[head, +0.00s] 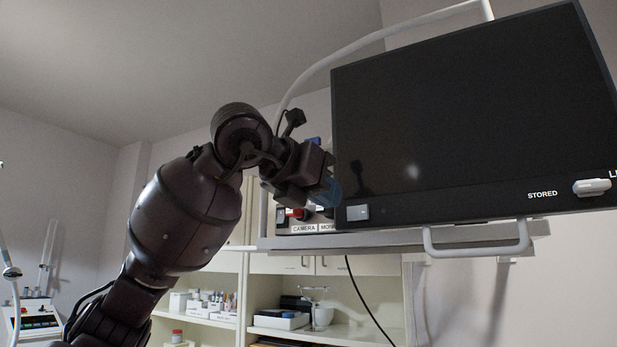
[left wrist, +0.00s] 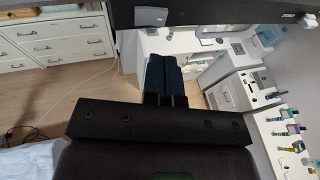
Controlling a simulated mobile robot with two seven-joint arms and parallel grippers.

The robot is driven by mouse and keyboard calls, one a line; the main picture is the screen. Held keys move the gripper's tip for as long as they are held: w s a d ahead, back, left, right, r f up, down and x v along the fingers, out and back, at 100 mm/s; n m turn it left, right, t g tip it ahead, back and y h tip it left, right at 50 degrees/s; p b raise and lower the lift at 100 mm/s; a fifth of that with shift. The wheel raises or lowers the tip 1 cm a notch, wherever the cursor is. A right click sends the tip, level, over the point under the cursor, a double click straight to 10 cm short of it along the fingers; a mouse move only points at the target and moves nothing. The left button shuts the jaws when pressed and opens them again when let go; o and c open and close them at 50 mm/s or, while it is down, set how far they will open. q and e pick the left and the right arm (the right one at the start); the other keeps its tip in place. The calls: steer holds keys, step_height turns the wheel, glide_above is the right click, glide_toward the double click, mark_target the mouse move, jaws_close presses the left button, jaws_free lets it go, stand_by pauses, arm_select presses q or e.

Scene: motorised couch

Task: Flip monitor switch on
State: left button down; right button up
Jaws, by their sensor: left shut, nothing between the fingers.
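The monitor (head: 470,110) hangs at the right with a dark screen; its lower edge also crosses the top of the left wrist view (left wrist: 215,14). A switch panel (head: 283,228) with the labels CAMERA and MON... sits by the monitor's lower left corner. A red switch (head: 299,213) shows above the CAMERA label. The switch above the MON... label is mostly hidden behind my left gripper (head: 328,190), so its position cannot be told. My left gripper is shut and empty, in front of the panel; its closed fingers show in the left wrist view (left wrist: 165,75).
A grey button (head: 357,212) and a pale lever (head: 592,187) marked STORED are on the monitor's lower frame. A white handle (head: 478,250) hangs under the monitor's shelf. Shelves (head: 345,332) with supplies stand behind. A dark cable (head: 368,305) hangs below.

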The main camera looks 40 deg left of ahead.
mark_target(364, 211)
arm_select(q)
steer(key=x, duration=0.2)
steer(key=p+x, duration=0.1)
steer(key=x, duration=0.1)
steer(key=r+x, duration=0.1)
steer(key=x, duration=0.1)
steer(key=shift+w+p, duration=0.3)
steer(key=shift+w+f, duration=0.1)
steer(key=shift+w, duration=0.05)
steer(key=shift+w, duration=0.2)
steer(key=shift+w+d, duration=0.1)
steer(key=shift+d, duration=0.05)
